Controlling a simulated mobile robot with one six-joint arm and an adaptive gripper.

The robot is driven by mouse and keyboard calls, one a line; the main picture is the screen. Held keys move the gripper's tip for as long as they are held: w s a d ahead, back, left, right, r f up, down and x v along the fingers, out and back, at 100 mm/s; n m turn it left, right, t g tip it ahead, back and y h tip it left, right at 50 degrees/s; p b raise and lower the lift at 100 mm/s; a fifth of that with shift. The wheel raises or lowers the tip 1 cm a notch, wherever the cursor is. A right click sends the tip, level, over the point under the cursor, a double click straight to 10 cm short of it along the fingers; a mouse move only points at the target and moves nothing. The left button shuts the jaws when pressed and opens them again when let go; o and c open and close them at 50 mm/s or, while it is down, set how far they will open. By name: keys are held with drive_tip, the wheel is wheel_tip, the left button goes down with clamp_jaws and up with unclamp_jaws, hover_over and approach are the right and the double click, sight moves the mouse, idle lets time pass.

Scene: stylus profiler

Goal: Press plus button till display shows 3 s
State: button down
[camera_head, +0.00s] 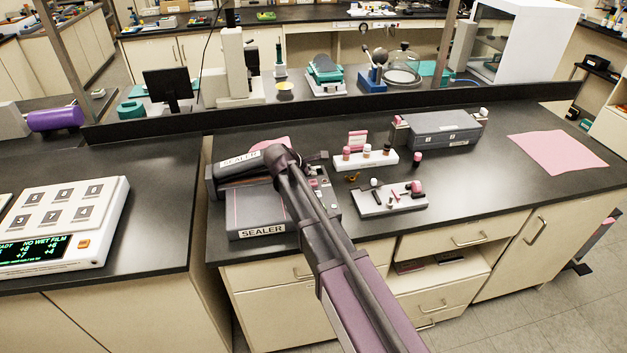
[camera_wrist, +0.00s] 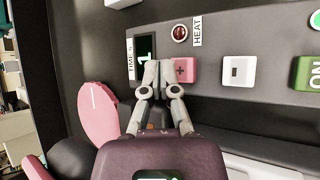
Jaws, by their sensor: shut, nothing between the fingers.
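The sealer (camera_head: 262,210) stands on the black bench in the head view, and my arm crosses in front of it. In the wrist view its dark panel holds the pink plus button (camera_wrist: 186,71), a white minus button (camera_wrist: 238,71) and a small TIME display (camera_wrist: 146,46). The display shows a green digit that looks like 1; its lower part is hidden by my fingers. My gripper (camera_wrist: 158,72) is shut and empty, its tips over the left edge of the plus button. I cannot tell whether they touch it.
A dark red HEAT lamp (camera_wrist: 180,33) sits above the plus button. A green ON button (camera_wrist: 310,73) is at the panel's right. A pink disc (camera_wrist: 97,108) lies left of my gripper. Right of the sealer are a white rack (camera_head: 366,160) and a grey tray (camera_head: 385,203) with small items.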

sight(312, 182)
drive_tip(key=shift+r+p, duration=1.7)
drive_tip(key=shift+r, duration=0.3)
idle(0.6)
wheel_tip(312, 182, up, 4)
drive_tip(key=p, duration=0.3)
drive_tip(key=shift+f+p, duration=0.1)
drive_tip(key=shift+p, duration=0.3)
drive_tip(key=shift+f, duration=0.15)
wheel_tip(312, 182, down, 9)
drive_tip(key=b, duration=0.9)
drive_tip(key=shift+r, duration=0.2)
drive_tip(key=shift+f, duration=0.15)
idle(1.3)
drive_tip(key=shift+f+b, duration=0.25)
drive_tip(key=shift+b, duration=0.15)
